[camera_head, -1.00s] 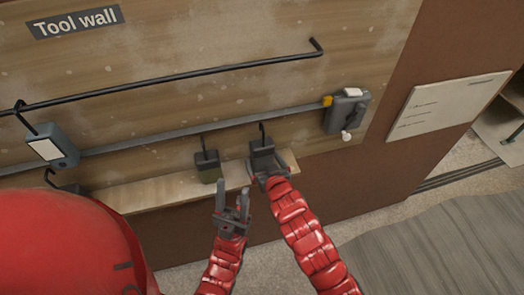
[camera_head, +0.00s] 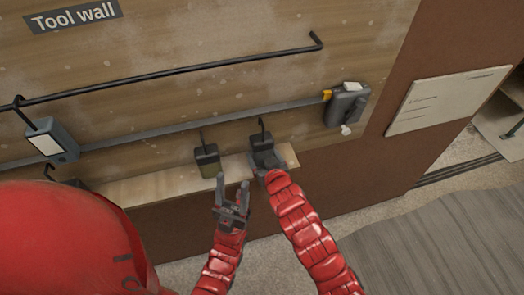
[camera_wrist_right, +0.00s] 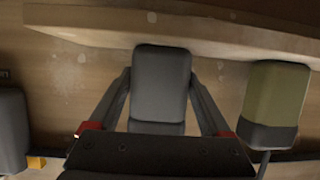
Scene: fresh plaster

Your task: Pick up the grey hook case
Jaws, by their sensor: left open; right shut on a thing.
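The grey hook case (camera_head: 263,142) is a dark grey block with a black hook on top, upright in front of the tool wall, just below the grey rail. My right gripper (camera_head: 262,163) is shut on it from the front and hides its lower part. In the right wrist view, the grey case (camera_wrist_right: 160,85) sits between the two fingers of my right gripper (camera_wrist_right: 160,105). Whether its hook still bears on the rail is hard to tell. My left gripper (camera_head: 233,190) is open and empty, below and left of the grey case.
A green-and-black hook case (camera_head: 207,161) hangs just left of the grey one. A grey device (camera_head: 346,106) is at the rail's right end. A blue-grey case (camera_head: 52,140) hangs at left. A wooden ledge (camera_head: 150,187) runs underneath. A black bar (camera_head: 180,73) crosses above.

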